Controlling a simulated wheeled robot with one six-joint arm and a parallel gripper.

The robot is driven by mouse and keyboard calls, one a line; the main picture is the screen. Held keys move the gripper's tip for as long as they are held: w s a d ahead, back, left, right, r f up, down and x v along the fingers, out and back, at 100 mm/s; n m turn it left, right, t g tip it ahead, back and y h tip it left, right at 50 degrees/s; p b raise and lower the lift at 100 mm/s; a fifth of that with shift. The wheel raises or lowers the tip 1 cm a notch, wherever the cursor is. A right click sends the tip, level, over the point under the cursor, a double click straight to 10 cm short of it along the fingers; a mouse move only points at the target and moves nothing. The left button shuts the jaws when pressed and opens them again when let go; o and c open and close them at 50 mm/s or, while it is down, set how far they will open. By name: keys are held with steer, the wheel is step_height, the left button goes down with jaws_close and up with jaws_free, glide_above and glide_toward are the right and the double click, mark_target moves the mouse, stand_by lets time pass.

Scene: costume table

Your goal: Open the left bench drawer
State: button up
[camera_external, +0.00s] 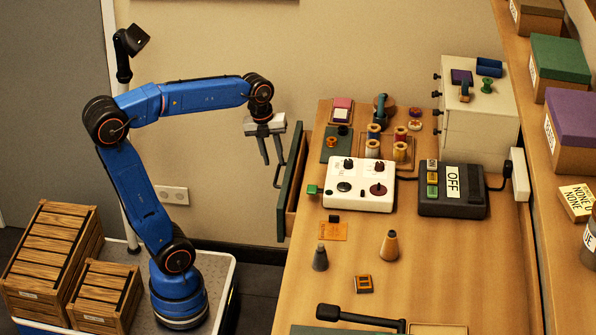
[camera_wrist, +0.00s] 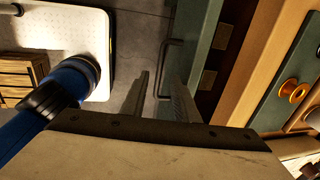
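The left bench drawer (camera_external: 291,185) stands partly pulled out from the left side of the workbench, with a gap between its dark green front and the bench edge. Its dark bar handle (camera_external: 277,177) faces left, toward my arm. In the wrist view the green drawer front (camera_wrist: 197,35) and the handle (camera_wrist: 164,60) show past the fingers, with the dark drawer inside to the right. My gripper (camera_external: 274,162) is open and empty, pointing down, its fingertips close to the handle's upper end. The handle appears between the fingers in the wrist view; I cannot tell whether they touch.
The workbench (camera_external: 440,270) holds a white control box (camera_external: 358,188), a dark box marked OFF (camera_external: 452,190), spools and small cones. A white cabinet (camera_external: 478,115) stands at the back. Wooden crates (camera_external: 50,255) sit beside my arm's base. Floor is free below the drawer.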

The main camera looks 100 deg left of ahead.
mark_target(277, 173)
steer(key=shift+w+f, duration=0.2)
steer(key=shift+f, duration=0.85)
steer(key=shift+w+f, duration=0.15)
steer(key=shift+f, duration=0.9)
jaws_close()
